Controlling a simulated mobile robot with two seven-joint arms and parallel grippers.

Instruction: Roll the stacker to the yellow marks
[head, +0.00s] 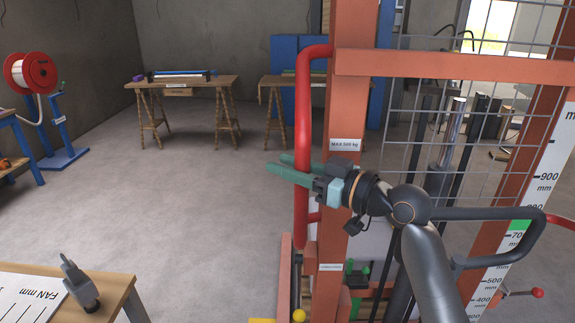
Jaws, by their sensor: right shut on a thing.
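The stacker (353,100) stands close in front of me on the right, with an orange-red upright frame, a wire mesh and a plate reading "MAX 500 kg". A bent red handle tube (302,115) runs down the left side of its post. My right gripper (290,172) is shut on this tube at about mid-height, its green fingers crossing it. A small yellow patch (262,320) shows at the bottom edge beside the stacker's foot; I cannot tell if it is a floor mark. No other yellow marks are clear. My left gripper is not in view.
A wooden bench (122,290) with a chart and a grey object is at the near left. A red cable reel (31,72) on a blue stand is at the far left. Two trestle tables (180,84) stand at the back. The grey floor (190,205) between is clear.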

